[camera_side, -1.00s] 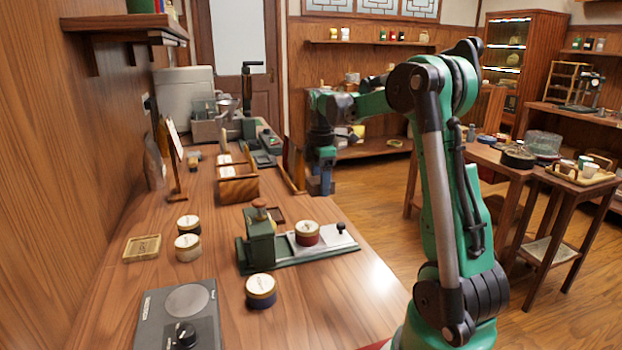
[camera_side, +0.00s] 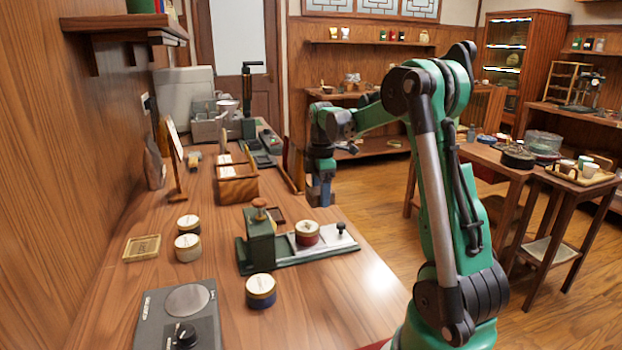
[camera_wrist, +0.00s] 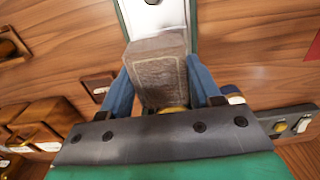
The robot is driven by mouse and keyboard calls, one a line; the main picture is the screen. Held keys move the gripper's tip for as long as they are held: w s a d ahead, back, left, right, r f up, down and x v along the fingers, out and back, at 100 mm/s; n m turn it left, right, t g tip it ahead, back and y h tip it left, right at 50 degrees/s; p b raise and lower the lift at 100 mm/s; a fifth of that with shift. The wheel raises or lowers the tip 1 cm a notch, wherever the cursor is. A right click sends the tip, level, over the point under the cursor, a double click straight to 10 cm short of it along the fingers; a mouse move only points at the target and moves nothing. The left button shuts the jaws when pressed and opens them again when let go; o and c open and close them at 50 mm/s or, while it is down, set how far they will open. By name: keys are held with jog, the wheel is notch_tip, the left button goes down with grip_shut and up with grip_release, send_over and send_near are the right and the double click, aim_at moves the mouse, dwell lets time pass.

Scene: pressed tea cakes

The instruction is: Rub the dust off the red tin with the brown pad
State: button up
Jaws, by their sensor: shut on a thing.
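The red tin (camera_side: 307,232), with a pale lid, sits on the pale plate of a green press (camera_side: 260,240) in the side view. My gripper (camera_side: 321,195) hangs behind and above the tin, apart from it in the picture. In the wrist view my gripper (camera_wrist: 158,68) has its blue fingers shut on the brown pad (camera_wrist: 158,75), a grey-brown block with a rough face. The pad hides part of the press plate (camera_wrist: 153,16) behind it, and I cannot make out the tin there. Dust on the tin is too small to tell.
A dark-blue tin (camera_side: 260,291) stands in front of the press; two more tins (camera_side: 187,248) stand to its left. A wooden box (camera_side: 238,190) stands behind. A grey scale (camera_side: 180,318) is at the front. The counter right of the blue tin is clear.

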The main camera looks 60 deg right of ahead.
aim_at(317, 224)
notch_tip(317, 224, down, 5)
jog(key=shift+f, duration=0.1)
jog(key=shift+w+a, duration=0.2)
jog(key=shift+w, duration=0.05)
jog(key=shift+c, duration=0.5)
jog(key=shift+w+a+f, duration=0.1)
jog(key=shift+w+a, duration=1.75)
jog(key=shift+s+d, duration=2)
jog(key=shift+s+d+r, duration=0.1)
jog(key=shift+r, duration=3.9)
